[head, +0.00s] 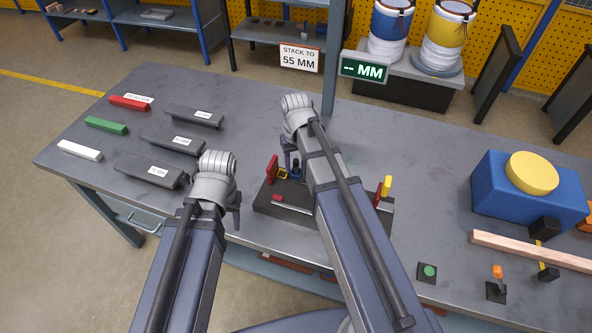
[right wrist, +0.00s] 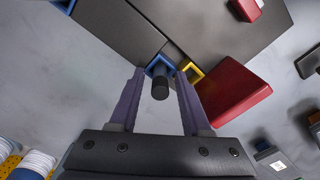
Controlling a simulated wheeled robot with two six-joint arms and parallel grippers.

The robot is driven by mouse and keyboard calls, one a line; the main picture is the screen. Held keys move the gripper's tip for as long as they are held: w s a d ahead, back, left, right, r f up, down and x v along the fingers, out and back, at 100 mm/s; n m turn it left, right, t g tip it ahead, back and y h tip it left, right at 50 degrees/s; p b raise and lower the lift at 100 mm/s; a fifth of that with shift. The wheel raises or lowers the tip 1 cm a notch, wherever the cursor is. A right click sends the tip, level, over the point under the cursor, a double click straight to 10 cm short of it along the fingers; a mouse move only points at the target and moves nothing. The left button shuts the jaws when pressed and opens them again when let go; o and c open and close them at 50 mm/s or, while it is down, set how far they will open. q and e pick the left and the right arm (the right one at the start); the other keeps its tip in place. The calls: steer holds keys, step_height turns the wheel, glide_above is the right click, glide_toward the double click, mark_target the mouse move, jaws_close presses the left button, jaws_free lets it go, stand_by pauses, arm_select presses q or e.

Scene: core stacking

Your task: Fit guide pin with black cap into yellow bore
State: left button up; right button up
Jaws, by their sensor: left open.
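The guide pin's black cap (right wrist: 160,89) shows in the right wrist view, at a blue square bore (right wrist: 154,63) that it appears to stand in. My right gripper (right wrist: 160,75) has a finger on each side of the pin, with a visible gap on both sides. The yellow bore (right wrist: 195,72) is just right of the blue one, by the right fingertip; its inside is partly hidden. In the head view the yellow bore (head: 283,174) shows on the dark fixture, beside my right gripper (head: 291,157). My left gripper (head: 236,208) is open and empty, left of the fixture.
The fixture base (head: 265,206) carries a red block (head: 272,166) near the yellow bore. Dark labelled bars (head: 150,170) and coloured bars (head: 106,125) lie at left. A blue box (head: 500,195) and wooden bar (head: 520,248) are at right. My right arm hides part of the fixture.

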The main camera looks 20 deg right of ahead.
jaws_close()
stand_by(0.3)
arm_select(q)
steer(key=shift+r, duration=0.2)
arm_select(e)
steer(key=shift+r, duration=0.15)
arm_select(q)
step_height(320, 180, up, 10)
steer(key=p, duration=1)
arm_select(e)
step_height(320, 180, up, 10)
steer(key=shift+f, duration=0.1)
